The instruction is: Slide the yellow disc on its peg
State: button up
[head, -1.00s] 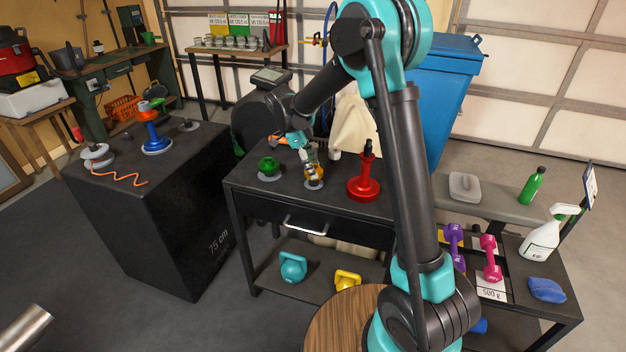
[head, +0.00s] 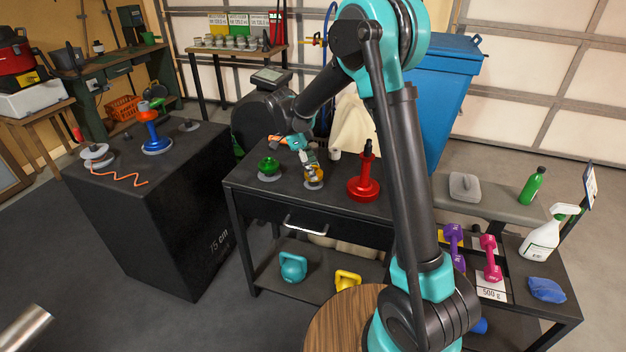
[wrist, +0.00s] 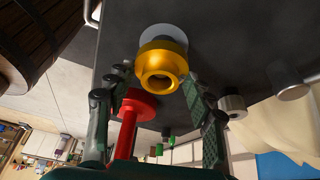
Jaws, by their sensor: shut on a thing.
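The yellow disc (head: 314,179) is a hubbed ring on the black table, low over a round grey base (head: 315,188). In the wrist view the yellow disc (wrist: 162,66) sits between my fingers, its open hub facing the camera, with the grey base (wrist: 168,32) close behind it. My gripper (head: 311,161) comes down from above and is shut on the yellow disc; its fingers also show in the wrist view (wrist: 163,92). The peg is hidden by the disc and fingers. I cannot tell whether the disc is around it or touching the base.
A green disc (head: 268,168) on a grey base stands left of my gripper. A red disc with a tall post (head: 365,180) stands to the right, and a small pale cylinder (head: 335,154) behind. The black box at left holds a blue disc (head: 156,144).

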jog(key=shift+f, duration=0.1)
jog(key=o, duration=1.7)
jog(key=shift+o, duration=0.8)
jog(key=shift+o, duration=1.4)
jog(key=shift+o, duration=0.7)
